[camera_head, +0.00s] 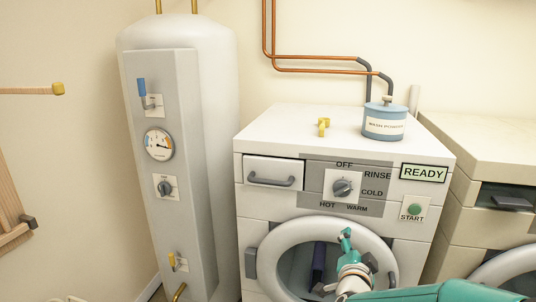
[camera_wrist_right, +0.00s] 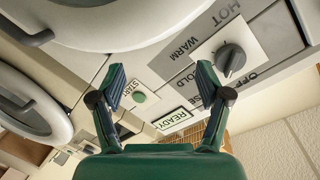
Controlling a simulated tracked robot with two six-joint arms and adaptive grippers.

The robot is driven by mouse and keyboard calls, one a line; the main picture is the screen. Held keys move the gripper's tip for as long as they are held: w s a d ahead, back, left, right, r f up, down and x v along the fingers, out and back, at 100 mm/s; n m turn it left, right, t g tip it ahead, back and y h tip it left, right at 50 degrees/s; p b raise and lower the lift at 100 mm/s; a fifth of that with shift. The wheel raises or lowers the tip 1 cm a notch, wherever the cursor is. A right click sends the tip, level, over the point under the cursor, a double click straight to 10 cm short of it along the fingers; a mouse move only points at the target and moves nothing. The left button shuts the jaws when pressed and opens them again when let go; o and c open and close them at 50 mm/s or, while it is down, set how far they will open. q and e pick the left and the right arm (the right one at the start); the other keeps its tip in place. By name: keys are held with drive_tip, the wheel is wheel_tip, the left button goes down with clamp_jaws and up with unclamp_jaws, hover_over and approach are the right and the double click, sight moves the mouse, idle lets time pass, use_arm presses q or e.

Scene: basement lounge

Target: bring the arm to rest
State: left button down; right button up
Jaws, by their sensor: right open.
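My right arm (camera_head: 440,291) comes in from the lower right of the head view, teal and grey. Its right gripper (camera_head: 347,252) is in front of the washing machine's round door (camera_head: 268,255), overlapping it in the picture. In the right wrist view, the right gripper (camera_wrist_right: 161,82) has its two green and dark fingers spread wide with nothing between them. The start button (camera_wrist_right: 139,97) and the READY display (camera_wrist_right: 172,118) show beyond the fingers; I see no contact with the panel. My left gripper is not in view.
The washing machine (camera_head: 255,208) has a dial (camera_head: 342,187) and a closed drawer (camera_head: 272,172). A blue powder tin (camera_head: 385,121) and a small yellow object (camera_head: 323,127) stand on top. A white boiler (camera_head: 215,130) is to the left; another appliance (camera_head: 480,150) is at right.

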wheel_tip(320, 180, down, 14)
drive_tip(key=s+d+n+g+y, duration=0.1)
drive_tip(key=s+n+g+y, duration=0.1)
drive_tip(key=s+g, duration=0.1)
drive_tip(key=s+a+f+n+g+y, duration=0.2)
drive_tip(key=s+f+g, duration=0.1)
drive_tip(key=s+f, duration=0.55)
drive_tip(key=s+a+f+n+g+y, duration=0.25)
drive_tip(key=s+f, duration=0.35)
drive_tip(key=f, duration=0.5)
drive_tip(key=s+a+f+n+g+y, duration=0.2)
drive_tip(key=s+a+g, duration=0.15)
drive_tip(key=s, duration=0.45)
drive_tip(key=s+a+f+n+g+y, duration=0.1)
drive_tip(key=s+a+f+n+g, duration=0.2)
drive_tip(key=s, duration=0.6)
wheel_tip(320, 180, up, 15)
drive_tip(key=a+p, duration=0.1)
drive_tip(key=p, duration=1.3)
drive_tip(key=shift+w, duration=0.15)
